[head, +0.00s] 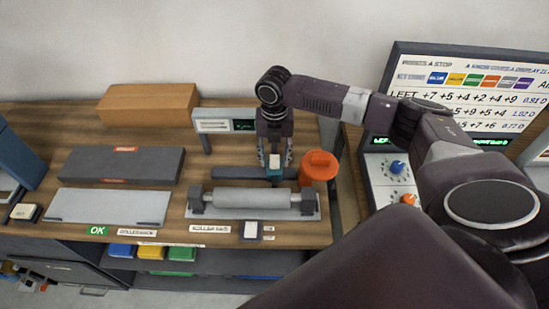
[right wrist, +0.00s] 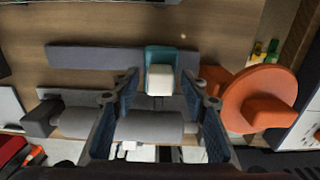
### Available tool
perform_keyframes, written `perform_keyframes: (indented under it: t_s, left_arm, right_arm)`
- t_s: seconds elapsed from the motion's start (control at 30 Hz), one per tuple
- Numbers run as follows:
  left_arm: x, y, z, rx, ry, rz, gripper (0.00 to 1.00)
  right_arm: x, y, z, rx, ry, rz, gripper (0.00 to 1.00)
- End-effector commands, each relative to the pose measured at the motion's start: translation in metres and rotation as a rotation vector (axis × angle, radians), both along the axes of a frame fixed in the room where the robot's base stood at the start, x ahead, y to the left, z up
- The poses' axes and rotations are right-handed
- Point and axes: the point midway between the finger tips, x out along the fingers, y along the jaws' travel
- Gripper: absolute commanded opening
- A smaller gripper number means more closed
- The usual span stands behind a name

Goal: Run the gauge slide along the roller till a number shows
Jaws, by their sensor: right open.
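The grey roller (head: 252,197) lies level in its stand near the front of the bench; it also shows in the right wrist view (right wrist: 150,126). The gauge slide, a teal block with a white top (head: 275,172), sits on a dark rail behind the roller. In the right wrist view the slide (right wrist: 160,62) is between and beyond my fingertips. My right gripper (head: 274,160) is open, pointing down at the slide, with a finger on each side; I cannot tell whether they touch it. The gauge display (head: 243,126) stands behind, partly hidden by my gripper, with unreadable green marks. My left gripper is not in view.
An orange lidded pot (head: 319,166) stands close to the right of the slide. A dark box (head: 122,165), a grey plate (head: 110,207) and an orange-brown box (head: 148,104) occupy the left. A control panel (head: 398,185) with knobs is at the right.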

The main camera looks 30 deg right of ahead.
Motion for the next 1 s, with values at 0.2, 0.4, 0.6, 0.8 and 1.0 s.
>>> perform_keyframes:
  t_s: [0.2,0.4,0.6,0.8,1.0]
  left_arm:
    - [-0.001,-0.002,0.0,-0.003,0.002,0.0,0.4]
    - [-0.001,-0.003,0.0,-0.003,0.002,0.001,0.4]
    - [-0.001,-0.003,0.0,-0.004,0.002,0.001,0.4]
    - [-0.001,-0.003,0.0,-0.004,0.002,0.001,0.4]
    - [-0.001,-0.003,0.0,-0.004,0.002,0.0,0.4]
  right_arm:
    - [0.002,0.0,0.042,0.001,-0.007,0.002,0.41]
    - [0.002,0.0,0.083,0.002,-0.006,0.0,0.41]
    - [0.001,0.0,0.109,0.002,-0.005,0.0,0.41]
    - [0.0,0.0,0.115,0.001,-0.002,0.0,0.41]
    - [0.0,0.0,0.115,0.001,-0.003,0.0,0.39]
